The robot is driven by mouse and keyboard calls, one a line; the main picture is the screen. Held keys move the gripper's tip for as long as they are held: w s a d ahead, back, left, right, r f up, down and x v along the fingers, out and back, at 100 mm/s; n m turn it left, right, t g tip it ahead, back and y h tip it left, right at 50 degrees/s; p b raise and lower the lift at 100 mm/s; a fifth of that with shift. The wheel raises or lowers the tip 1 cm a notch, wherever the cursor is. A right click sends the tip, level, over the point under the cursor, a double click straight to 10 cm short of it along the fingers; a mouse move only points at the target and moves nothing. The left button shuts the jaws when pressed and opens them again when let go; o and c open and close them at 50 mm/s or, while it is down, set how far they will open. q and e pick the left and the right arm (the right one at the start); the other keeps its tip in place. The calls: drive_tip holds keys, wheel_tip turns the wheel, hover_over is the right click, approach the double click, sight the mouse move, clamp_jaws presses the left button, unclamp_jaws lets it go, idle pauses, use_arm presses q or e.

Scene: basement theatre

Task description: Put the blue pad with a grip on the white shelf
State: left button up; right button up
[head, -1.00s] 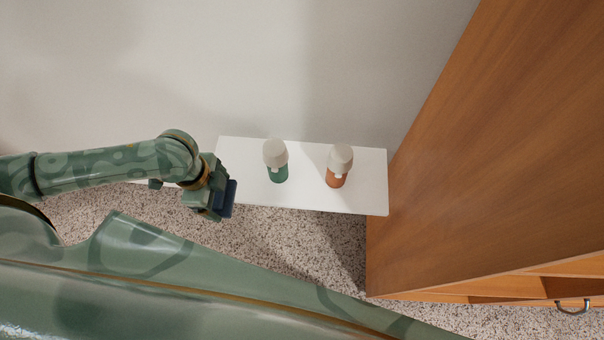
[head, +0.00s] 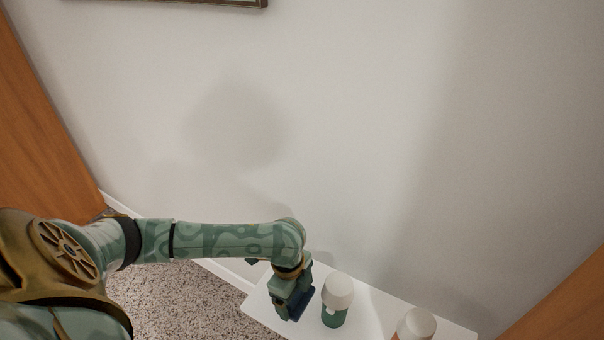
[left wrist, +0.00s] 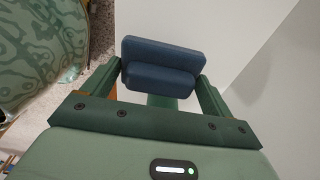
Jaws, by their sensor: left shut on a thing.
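The blue pad with a grip (left wrist: 162,60) is held between the two fingers of my left gripper (left wrist: 158,82) in the left wrist view. In the head view the dark blue pad (head: 301,304) shows at the lower side of my left gripper (head: 294,300), over the left part of the white shelf (head: 262,305). I cannot tell whether the pad touches the shelf. The pad is close to the left of a green bottle with a white top. My right gripper is out of view.
On the shelf stand a green bottle with a white top (head: 336,298) and an orange one with a white top (head: 416,325). A white wall (head: 420,130) rises behind. Wooden panels (head: 40,120) stand at left and right. Speckled floor (head: 180,300) lies left of the shelf.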

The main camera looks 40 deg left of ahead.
sight(297, 298)
use_arm(q)
drive_tip(key=f, duration=0.1)
drive_tip(key=f+b, duration=0.2)
drive_tip(key=shift+w+f, duration=0.2)
drive_tip(key=shift+w, duration=0.05)
drive_tip(key=shift+f, duration=0.3)
drive_tip(key=shift+r, duration=0.1)
drive_tip(key=shift+c, duration=0.3)
drive_tip(key=o, duration=0.8)
drive_tip(key=shift+c, duration=0.2)
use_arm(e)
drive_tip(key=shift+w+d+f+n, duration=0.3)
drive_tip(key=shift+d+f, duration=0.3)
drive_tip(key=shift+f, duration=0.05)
use_arm(q)
drive_tip(key=shift+r, duration=0.1)
